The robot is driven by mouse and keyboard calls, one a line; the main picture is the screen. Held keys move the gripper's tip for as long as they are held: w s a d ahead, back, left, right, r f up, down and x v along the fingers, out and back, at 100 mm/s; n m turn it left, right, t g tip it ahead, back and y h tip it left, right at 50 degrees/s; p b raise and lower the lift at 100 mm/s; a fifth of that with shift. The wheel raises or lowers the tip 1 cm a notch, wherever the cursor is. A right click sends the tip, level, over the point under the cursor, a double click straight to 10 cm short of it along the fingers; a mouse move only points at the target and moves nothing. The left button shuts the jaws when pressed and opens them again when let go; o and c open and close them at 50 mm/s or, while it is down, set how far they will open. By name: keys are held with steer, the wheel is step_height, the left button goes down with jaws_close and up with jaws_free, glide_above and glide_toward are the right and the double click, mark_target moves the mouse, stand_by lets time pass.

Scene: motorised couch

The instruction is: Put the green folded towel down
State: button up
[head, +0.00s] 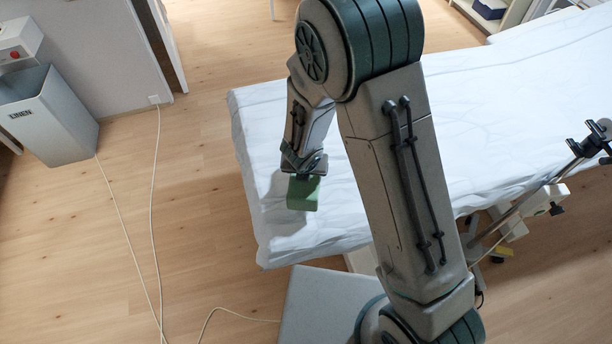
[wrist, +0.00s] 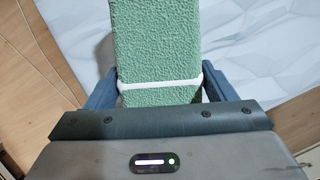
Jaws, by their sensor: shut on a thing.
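The green folded towel (head: 303,194) is in my gripper over the near left end of the white-covered couch (head: 262,108). In the wrist view the towel (wrist: 155,45) has a nubbly surface and a white band around it. My gripper (head: 303,174) is shut on the towel, with one blue-grey finger on each side of it in the wrist view (wrist: 158,88). The towel's underside is hidden, so I cannot tell whether it touches the sheet.
The couch sheet is bare around the towel, with the couch edge close by on the left. A grey linen bin (head: 52,118) stands at the far left. White cables (head: 154,220) run across the wooden floor. A metal bracket (head: 590,140) is at the couch's right side.

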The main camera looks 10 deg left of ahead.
steer(key=shift+f+b, duration=1)
steer(key=shift+f, duration=1)
steer(key=shift+f, duration=0.2)
steer(key=o, duration=1.1)
steer(key=shift+c, duration=0.2)
steer(key=shift+r, duration=0.1)
